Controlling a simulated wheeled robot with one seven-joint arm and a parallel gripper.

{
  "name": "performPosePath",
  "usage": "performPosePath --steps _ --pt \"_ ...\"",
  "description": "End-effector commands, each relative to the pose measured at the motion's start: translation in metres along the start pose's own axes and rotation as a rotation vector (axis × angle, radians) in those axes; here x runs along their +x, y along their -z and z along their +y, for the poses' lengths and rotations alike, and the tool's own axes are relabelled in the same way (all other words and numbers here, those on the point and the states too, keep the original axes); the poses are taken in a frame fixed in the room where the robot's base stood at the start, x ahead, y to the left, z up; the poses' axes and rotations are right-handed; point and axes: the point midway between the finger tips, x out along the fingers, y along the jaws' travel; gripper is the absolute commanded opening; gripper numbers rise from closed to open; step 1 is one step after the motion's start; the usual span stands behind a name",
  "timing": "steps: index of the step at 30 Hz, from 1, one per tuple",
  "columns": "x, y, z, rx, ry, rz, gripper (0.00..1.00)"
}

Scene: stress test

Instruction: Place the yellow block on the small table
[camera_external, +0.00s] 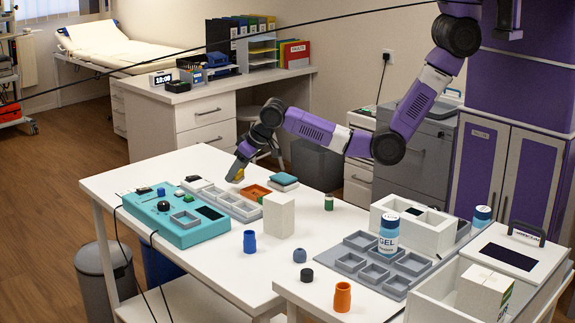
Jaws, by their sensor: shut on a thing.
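The yellow block (239,175) is at the tips of my gripper (237,168), which is shut on it. My arm reaches down from the upper right, and the block hangs over the far part of the white table (215,268), near the grey tray and the orange tray. Whether the block touches anything beneath it cannot be told. A second white surface (318,292) adjoins at the front right. I cannot tell which of these is the small table.
A teal panel (160,232), a grey compartment tray (235,208), an orange tray (254,192) and a white box (279,215) stand around the gripper. A blue bottle (249,242) and a green bottle (328,202) stand nearby. The front right surface holds a grey tray (352,262) and an orange bottle (342,298).

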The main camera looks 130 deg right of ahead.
Motion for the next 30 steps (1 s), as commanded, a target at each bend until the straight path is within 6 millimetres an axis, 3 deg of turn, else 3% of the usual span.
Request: performPosePath --steps 6,19,20,30 --pt "0.023 -0.016 0.000 -0.001 -0.001 -0.003 0.00" --pt "0.028 -0.018 0.000 0.000 0.000 -0.001 0.00" --pt "0.028 -0.018 0.000 0.000 0.000 -0.001 0.51" --pt "0.026 -0.017 0.000 0.000 -0.001 -0.001 0.54"
